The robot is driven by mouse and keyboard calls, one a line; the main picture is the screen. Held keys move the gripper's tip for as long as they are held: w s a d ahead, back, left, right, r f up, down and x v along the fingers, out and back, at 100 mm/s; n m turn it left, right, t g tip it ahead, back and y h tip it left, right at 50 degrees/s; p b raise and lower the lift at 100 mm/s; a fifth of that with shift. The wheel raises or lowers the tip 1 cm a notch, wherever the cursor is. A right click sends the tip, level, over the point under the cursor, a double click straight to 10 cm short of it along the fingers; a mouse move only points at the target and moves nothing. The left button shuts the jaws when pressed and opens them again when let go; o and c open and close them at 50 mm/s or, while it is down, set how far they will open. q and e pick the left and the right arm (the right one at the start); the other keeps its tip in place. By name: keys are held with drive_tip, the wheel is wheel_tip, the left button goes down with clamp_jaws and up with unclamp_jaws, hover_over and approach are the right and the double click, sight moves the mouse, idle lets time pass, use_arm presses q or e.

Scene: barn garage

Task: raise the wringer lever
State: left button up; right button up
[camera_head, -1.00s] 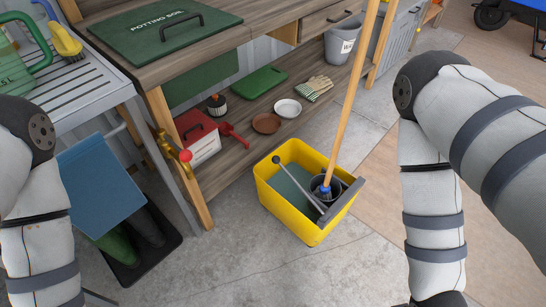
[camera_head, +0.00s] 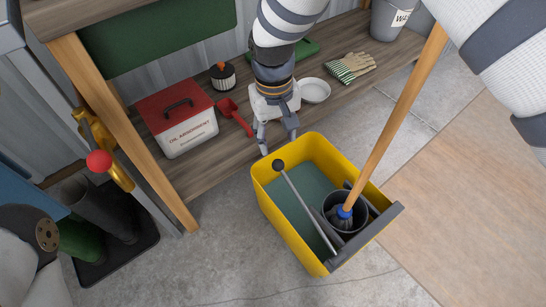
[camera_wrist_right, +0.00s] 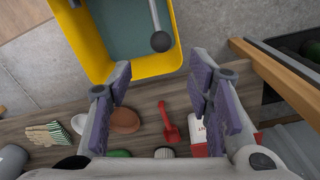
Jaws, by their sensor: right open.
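The yellow mop bucket (camera_head: 263,208) stands on the concrete floor with dull green water inside. Its wringer lever (camera_head: 304,208) is a thin grey rod with a dark ball knob (camera_head: 278,165). The rod slants from the wringer (camera_head: 345,212) to the bucket's far left corner. My right gripper (camera_head: 277,143) is open and empty just beyond that corner, apart from the knob. In the right wrist view, the knob (camera_wrist_right: 160,41) lies ahead of the open fingers (camera_wrist_right: 158,85). My left gripper is out of view.
A mop handle (camera_head: 400,105) rises from the wringer. The low wooden shelf (camera_head: 206,170) behind holds an oil absorbent box (camera_head: 178,125), a red scoop (camera_head: 233,115), a white bowl (camera_head: 315,90) and gloves (camera_head: 350,67). A red-knobbed brass valve (camera_head: 103,162) and boots stand left. Floor in front is clear.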

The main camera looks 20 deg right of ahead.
sight(278, 161)
drive_tip(key=f+b, duration=0.1)
drive_tip(key=f, duration=0.5)
drive_tip(key=f+b, duration=0.1)
drive_tip(key=f, duration=0.4)
drive_tip(key=shift+d+f+b, duration=0.2)
drive_tip(key=shift+f+b, duration=0.15)
drive_tip(key=shift+c, duration=0.2)
clamp_jaws()
drive_tip(key=shift+r, duration=0.1)
